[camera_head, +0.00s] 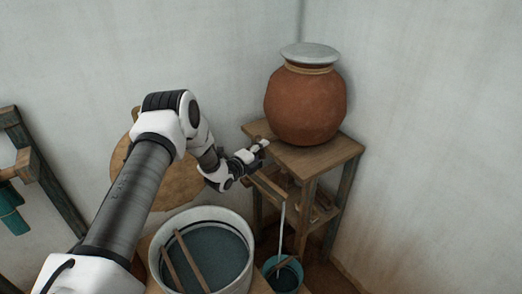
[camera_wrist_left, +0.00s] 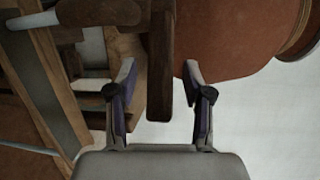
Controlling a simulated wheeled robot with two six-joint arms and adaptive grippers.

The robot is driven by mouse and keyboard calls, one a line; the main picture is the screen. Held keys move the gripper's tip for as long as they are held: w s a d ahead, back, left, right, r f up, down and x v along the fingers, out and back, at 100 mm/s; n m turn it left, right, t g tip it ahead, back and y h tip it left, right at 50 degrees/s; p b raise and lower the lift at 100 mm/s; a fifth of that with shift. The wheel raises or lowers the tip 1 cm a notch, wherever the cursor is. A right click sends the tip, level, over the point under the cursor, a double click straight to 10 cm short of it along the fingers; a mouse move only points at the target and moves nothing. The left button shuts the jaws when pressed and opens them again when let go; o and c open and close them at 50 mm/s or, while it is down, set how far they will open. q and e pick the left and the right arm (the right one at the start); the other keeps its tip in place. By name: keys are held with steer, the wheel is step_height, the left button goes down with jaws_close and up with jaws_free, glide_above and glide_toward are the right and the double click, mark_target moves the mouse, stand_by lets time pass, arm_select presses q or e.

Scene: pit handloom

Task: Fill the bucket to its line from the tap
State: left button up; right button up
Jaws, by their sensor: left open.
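The teal bucket (camera_head: 298,283) sits low at the foot of the wooden stand, with a brown stick-like piece across its top. Its fill line cannot be made out. A thin pale stream (camera_head: 283,225) runs down into it from the end of a wooden spout (camera_head: 266,186). My left gripper (camera_head: 262,146) is near the stand's top edge, below the clay pot. In the left wrist view, its fingers (camera_wrist_left: 160,95) are open on either side of a dark wooden bar (camera_wrist_left: 159,60), with visible gaps. Which part of the tap this bar is, I cannot tell. My right gripper is out of view.
The round clay pot (camera_head: 305,105) with a grey lid (camera_head: 310,53) stands on the wooden stand (camera_head: 335,152). A large white vat (camera_head: 245,232) with dark liquid and two sticks is left of the bucket. A round woven disc (camera_head: 170,182) leans at the wall.

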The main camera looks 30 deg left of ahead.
arm_select(q)
jaws_close()
steer(key=shift+d, duration=0.1)
steer(key=w+n+y+b, duration=0.1)
steer(key=y, duration=0.1)
steer(key=d+n+g+y+b, duration=0.1)
steer(key=n+y, duration=0.1)
steer(key=y, duration=0.1)
steer(key=w+n+y+b, duration=0.1)
steer(key=n+y, duration=0.1)
steer(key=shift+w+d+r, duration=0.1)
steer(key=shift+w+d, duration=0.2)
steer(key=shift+d, duration=0.05)
jaws_free()
steer(key=shift+w, duration=0.1)
